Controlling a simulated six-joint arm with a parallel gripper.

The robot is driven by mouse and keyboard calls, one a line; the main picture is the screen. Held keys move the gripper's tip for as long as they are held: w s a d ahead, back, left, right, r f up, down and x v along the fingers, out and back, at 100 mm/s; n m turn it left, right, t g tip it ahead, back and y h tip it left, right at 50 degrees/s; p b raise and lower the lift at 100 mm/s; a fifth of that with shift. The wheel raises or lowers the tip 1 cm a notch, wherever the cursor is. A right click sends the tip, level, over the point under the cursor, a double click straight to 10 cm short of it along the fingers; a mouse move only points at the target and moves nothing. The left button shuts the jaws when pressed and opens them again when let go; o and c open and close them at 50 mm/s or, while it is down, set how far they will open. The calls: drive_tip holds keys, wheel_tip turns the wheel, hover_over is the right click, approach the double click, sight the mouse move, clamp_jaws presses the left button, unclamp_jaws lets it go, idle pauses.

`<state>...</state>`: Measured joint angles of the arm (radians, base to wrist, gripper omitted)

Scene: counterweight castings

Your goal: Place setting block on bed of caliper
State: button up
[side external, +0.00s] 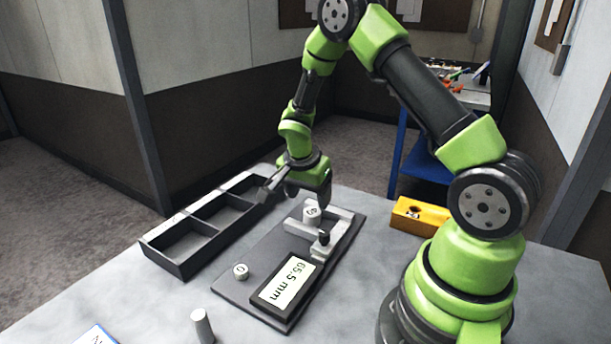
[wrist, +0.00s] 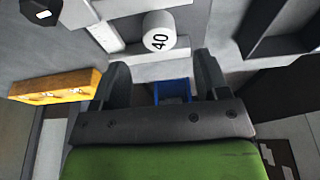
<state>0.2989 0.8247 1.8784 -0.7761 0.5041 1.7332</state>
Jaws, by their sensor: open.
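The caliper is a dark grey plate (side external: 236,287) with a light bed and jaw pieces (side external: 342,222) and a display (side external: 285,284) reading 65.5 mm. A short white cylindrical setting block (side external: 311,215) is at the far end of the bed. In the wrist view the block (wrist: 159,32) shows "40" on its top, beside a light bar of the caliper. I cannot tell whether it touches the jaws. My gripper (side external: 297,196) is open above the block. In the wrist view its fingers (wrist: 163,80) are spread and empty, with the block beyond their tips.
A dark compartment tray (side external: 180,266) lies left of the caliper. A small white knob marked "0" (side external: 240,271) is on the plate's left edge.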

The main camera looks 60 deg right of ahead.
drive_tip(key=s+a+r+n+t+y, duration=0.1)
drive_tip(key=s+a+r+n+t, duration=0.15)
drive_tip(key=a+r, duration=0.45)
drive_tip(key=s+a+r+n+t+y, duration=0.1)
drive_tip(key=s+a+r+n, duration=0.15)
drive_tip(key=r, duration=0.95)
drive_tip(key=s+a+r+n+t+y, duration=0.3)
drive_tip(key=s+a+r+n, duration=0.1)
drive_tip(key=s+a+n, duration=0.3)
drive_tip(key=s+n, duration=0.2)
drive_tip(key=s, duration=0.1)
drive_tip(key=shift+s+r+t, duration=0.35)
